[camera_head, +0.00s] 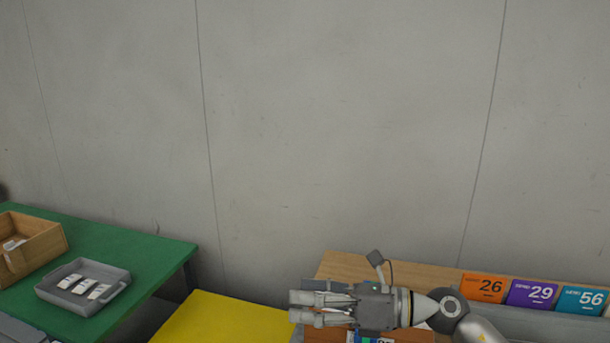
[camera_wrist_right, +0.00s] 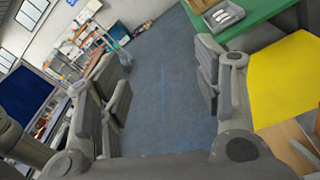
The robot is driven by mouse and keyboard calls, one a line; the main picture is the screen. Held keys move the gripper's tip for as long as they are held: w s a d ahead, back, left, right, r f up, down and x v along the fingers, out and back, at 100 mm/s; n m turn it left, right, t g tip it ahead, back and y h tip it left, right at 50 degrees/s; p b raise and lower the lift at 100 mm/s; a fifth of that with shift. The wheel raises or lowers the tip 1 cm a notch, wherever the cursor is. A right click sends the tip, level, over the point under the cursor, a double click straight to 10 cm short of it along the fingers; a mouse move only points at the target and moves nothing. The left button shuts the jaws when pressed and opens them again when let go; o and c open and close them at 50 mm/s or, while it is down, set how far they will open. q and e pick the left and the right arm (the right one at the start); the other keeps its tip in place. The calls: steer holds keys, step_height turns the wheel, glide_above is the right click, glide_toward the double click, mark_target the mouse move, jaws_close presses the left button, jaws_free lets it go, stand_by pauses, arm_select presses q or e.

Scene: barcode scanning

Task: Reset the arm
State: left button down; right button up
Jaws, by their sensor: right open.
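My right gripper (camera_head: 296,308) is in the head view at the bottom right of centre, with its arm coming in from the right and its fingers pointing left. It is in front of a wooden shelf unit (camera_head: 345,266). In the right wrist view my right gripper (camera_wrist_right: 160,90) has its two fingers wide apart, with only blue-grey floor (camera_wrist_right: 160,60) visible between them. It holds nothing. My left gripper is not in view.
A green table (camera_head: 150,250) at left bears a grey tray (camera_head: 112,272) of white items and a wooden box (camera_head: 48,240). A yellow surface (camera_head: 225,320) lies between table and shelf. Numbered cards (camera_head: 532,293) line the shelf. A grey wall (camera_head: 340,120) stands behind.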

steer(key=w+d+r+m+t+h, duration=0.1)
steer(key=d+m+t+h, duration=0.35)
steer(key=m+t, duration=0.6)
steer(key=w+d+m+t+h, duration=0.1)
steer(key=d+m+t+h, duration=0.4)
steer(key=m, duration=1.1)
steer(key=s+d+f+m+g+h, duration=0.2)
steer(key=s+d+f+m+h, duration=0.15)
steer(key=d+f+m, duration=0.35)
steer(key=s+d+f+m+g+h, duration=0.25)
steer(key=f+m+h, duration=0.2)
steer(key=f, duration=0.45)
steer(key=s+f+m+g, duration=0.3)
steer(key=s+f+g, duration=0.35)
steer(key=s, duration=0.55)
steer(key=s+f+m+g, duration=0.45)
steer(key=s+f, duration=0.35)
steer(key=s, duration=0.4)
step_height(320, 180, down, 25)
steer(key=n+g, duration=0.1)
steer(key=g, duration=0.1)
steer(key=s+d+f, duration=0.2)
steer(key=s+f, duration=0.6)
steer(key=s+d+f, duration=0.2)
steer(key=s+f, duration=0.7)
steer(key=shift+s+g+y, duration=0.25)
steer(key=shift+g+y, duration=0.1)
steer(key=shift+g, duration=0.05)
